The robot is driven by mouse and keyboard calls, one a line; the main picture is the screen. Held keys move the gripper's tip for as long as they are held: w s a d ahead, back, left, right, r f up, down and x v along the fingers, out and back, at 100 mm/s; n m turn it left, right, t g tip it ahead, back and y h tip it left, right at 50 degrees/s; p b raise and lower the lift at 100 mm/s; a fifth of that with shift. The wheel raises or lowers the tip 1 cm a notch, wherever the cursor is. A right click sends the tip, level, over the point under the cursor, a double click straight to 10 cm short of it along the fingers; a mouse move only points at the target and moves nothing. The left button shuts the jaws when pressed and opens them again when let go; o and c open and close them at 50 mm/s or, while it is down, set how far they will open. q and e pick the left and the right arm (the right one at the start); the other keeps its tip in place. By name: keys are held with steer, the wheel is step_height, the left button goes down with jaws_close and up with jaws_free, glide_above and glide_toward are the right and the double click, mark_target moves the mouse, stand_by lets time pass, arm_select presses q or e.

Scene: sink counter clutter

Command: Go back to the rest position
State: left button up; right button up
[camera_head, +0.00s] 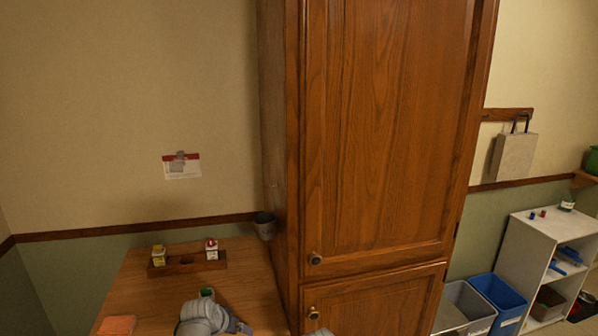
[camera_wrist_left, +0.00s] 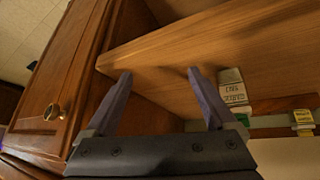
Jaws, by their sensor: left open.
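My left arm comes in at the bottom of the head view, over the wooden counter (camera_head: 150,290). Its gripper (camera_head: 240,327) shows only in part at the lower edge there. In the left wrist view the two fingers of my left gripper (camera_wrist_left: 160,74) are spread apart with nothing between them. They point toward the counter's wooden surface (camera_wrist_left: 190,45). A white labelled container (camera_wrist_left: 233,92) stands just beside the right-hand finger in that view. My right gripper is not in view.
A tall wooden cabinet (camera_head: 385,130) stands right of the counter. A wooden rack (camera_head: 188,264) with small containers is at the back. A green-topped container (camera_head: 207,293) is behind my arm, and an orange cloth (camera_head: 116,325) lies front left. Bins (camera_head: 498,298) are far right.

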arm_select(q)
steer(key=s+d+f+g+y+b, duration=0.1)
steer(key=s+d+f+g, duration=0.1)
steer(key=s, duration=0.4)
steer(key=s+d+f+m+g+y+b, duration=0.1)
steer(key=s+d+f+g, duration=0.1)
steer(key=s+d, duration=0.4)
steer(key=s+d+f+m+g+y+b, duration=0.1)
steer(key=s+d+f+g+b, duration=0.1)
steer(key=s, duration=0.6)
step_height(320, 180, down, 3)
steer(key=shift+d+r+g, duration=0.2)
steer(key=shift+d+g, duration=0.3)
steer(key=shift+d, duration=0.5)
steer(key=shift+c, duration=0.2)
